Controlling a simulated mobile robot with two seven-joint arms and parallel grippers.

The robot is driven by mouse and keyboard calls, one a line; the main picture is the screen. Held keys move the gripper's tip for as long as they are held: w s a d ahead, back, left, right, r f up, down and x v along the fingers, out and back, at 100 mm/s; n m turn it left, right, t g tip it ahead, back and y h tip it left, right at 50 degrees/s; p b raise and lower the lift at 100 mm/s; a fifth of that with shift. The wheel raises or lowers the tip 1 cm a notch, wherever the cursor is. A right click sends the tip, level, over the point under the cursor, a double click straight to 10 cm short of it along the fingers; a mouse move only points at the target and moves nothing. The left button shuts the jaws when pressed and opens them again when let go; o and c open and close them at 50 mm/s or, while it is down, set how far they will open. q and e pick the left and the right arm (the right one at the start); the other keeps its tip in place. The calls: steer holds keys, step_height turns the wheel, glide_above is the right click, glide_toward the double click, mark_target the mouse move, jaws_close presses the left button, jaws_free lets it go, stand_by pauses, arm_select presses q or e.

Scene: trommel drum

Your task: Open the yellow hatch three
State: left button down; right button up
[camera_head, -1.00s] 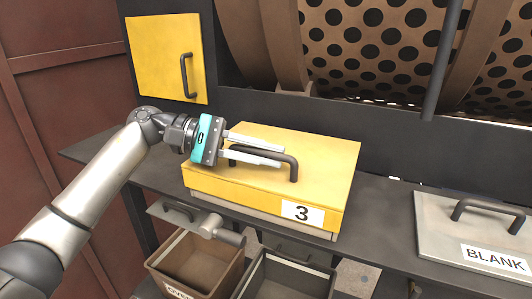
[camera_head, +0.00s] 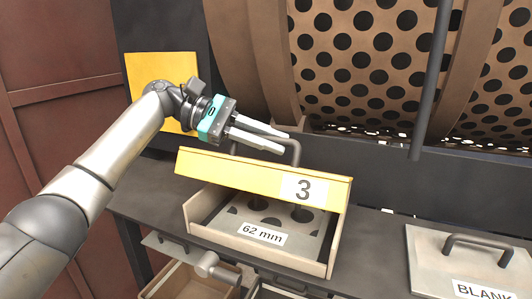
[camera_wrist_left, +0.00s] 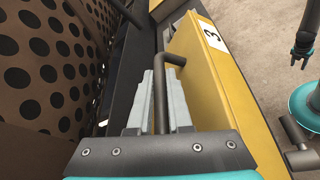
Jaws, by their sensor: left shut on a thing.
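The yellow hatch three (camera_head: 235,172) is tilted up, its front edge raised above the box beneath; its white "3" label (camera_head: 302,190) faces me. The hatch also shows in the left wrist view (camera_wrist_left: 205,85). My left gripper (camera_head: 284,141) is shut on the hatch's dark bar handle (camera_head: 294,152). In the left wrist view the handle (camera_wrist_left: 171,59) runs between the two pale fingers (camera_wrist_left: 160,82). My right gripper is not clearly seen.
A grey lid marked BLANK (camera_head: 425,262) lies to the right on the dark bench (camera_head: 375,217). A yellow panel (camera_head: 150,75) stands behind my left arm. The perforated drum (camera_head: 370,60) is at the back. Open bins (camera_head: 180,280) are below the bench front.

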arm_select(q)
steer(key=shift+w+d+r+p, duration=0.25)
steer(key=shift+w+r+p, duration=0.2)
steer(key=shift+w+r, duration=0.55)
arm_select(e)
steer(key=shift+r, duration=0.55)
steer(key=shift+c, duration=0.2)
